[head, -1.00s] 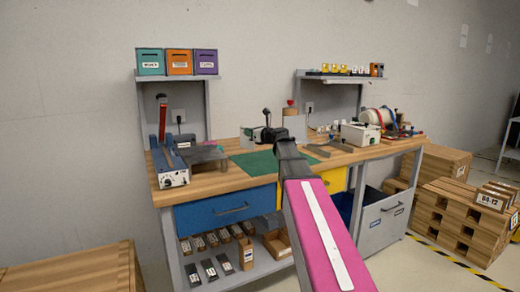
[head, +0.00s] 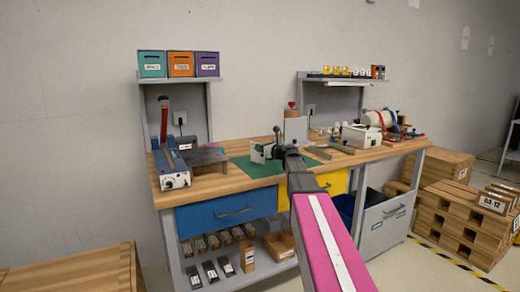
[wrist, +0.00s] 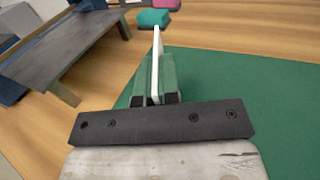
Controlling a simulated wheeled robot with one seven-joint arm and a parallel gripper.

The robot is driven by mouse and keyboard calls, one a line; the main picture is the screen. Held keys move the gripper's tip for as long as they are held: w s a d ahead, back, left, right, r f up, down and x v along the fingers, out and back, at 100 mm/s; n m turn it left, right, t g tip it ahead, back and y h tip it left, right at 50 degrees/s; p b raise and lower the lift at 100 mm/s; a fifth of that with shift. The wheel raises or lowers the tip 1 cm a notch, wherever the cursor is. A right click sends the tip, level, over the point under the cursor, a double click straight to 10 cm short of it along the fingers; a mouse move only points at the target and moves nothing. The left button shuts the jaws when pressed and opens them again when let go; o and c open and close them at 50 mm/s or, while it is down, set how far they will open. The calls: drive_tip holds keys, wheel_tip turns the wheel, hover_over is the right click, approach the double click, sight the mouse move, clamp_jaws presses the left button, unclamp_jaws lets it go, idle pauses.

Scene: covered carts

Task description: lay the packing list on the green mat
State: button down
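The packing list is a thin white sheet (wrist: 156,60), seen nearly edge-on between the fingers in the wrist view. In the head view it is a small white panel (head: 258,153) at the left of my gripper (head: 271,149). In the wrist view my gripper (wrist: 157,88) is shut on the sheet and holds it upright. The green mat (head: 254,168) lies flat on the wooden bench, under and around the gripper. It fills the right of the wrist view (wrist: 245,90). I cannot tell whether the sheet's lower edge touches the mat.
A grey metal stand (head: 205,156) and a blue device (head: 172,172) are left of the mat. A grey block with a red knob (head: 296,128) stands behind it. A white machine (head: 360,135) is farther right. In the wrist view a teal block (wrist: 153,18) lies beyond the sheet.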

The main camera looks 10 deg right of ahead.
drive_tip(key=shift+f, duration=0.35)
drive_tip(key=c, duration=1.3)
unclamp_jaws()
drive_tip(key=shift+c, duration=0.2)
drive_tip(key=shift+r, duration=0.1)
drive_tip(key=shift+r, duration=0.25)
drive_tip(key=v, duration=1.2)
